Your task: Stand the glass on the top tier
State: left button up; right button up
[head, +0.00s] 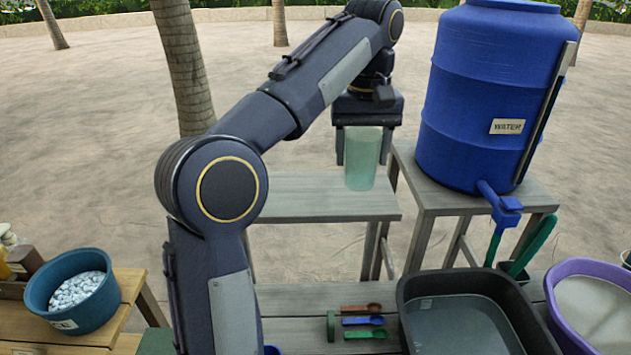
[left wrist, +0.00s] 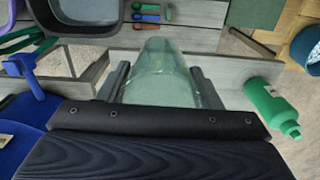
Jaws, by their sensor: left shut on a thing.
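The glass (head: 362,165) is a clear, pale green tumbler, upright in the head view. My left gripper (head: 363,150) points down and is shut on it, a finger on each side. The glass also shows between the fingers in the left wrist view (left wrist: 160,75). It is over the right part of a grey plank tier (head: 300,200), which stands above the lower bench. I cannot tell whether its base touches the planks. My left arm hides the tier's left end. My right gripper is not in view.
A blue water barrel (head: 485,95) with a tap stands on a stand close right of the glass. A green bottle (left wrist: 272,105) shows in the left wrist view. Below are a dark basin (head: 465,320), coloured scoops (head: 362,321), a purple tub (head: 595,300) and a teal bowl (head: 65,315).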

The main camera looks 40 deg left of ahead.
pick_arm(q)
jog(key=shift+s+a+r, duration=0.1)
jog(key=shift+s+r, duration=0.15)
jog(key=shift+r, duration=0.5)
jog(key=shift+a+r, duration=0.1)
jog(key=shift+a, duration=0.15)
jog(key=a+f, duration=0.3)
jog(key=a, duration=0.5)
jog(key=p, duration=0.1)
send_over(306, 201)
notch_tip(306, 201, down, 10)
jog(key=shift+r, duration=0.25)
jog(key=shift+f, duration=0.15)
jog(key=shift+f, duration=0.2)
jog(key=o, duration=1.1)
